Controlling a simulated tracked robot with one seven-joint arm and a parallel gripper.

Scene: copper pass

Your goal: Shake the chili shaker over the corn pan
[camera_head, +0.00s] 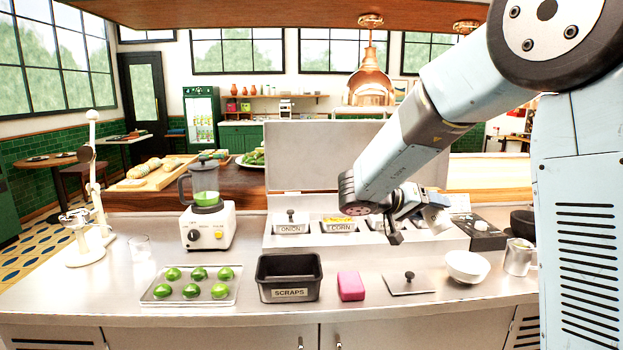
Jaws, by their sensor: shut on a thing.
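The corn pan (338,226) sits in the steel counter unit, with yellow corn showing and a CORN label on its front. My gripper (420,210) is over the right part of that unit, to the right of the corn pan. It is shut on a small pale, tilted thing (437,219), which seems to be the chili shaker. Its top and any label are too small to make out. My arm and gripper hide part of the pans behind.
A lidded onion pan (291,228) stands left of the corn. In front are a scraps bin (289,291), a pink sponge (351,286), a loose lid (409,285) and a white bowl (467,266). A blender (207,215) and a tray of limes (163,297) are left.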

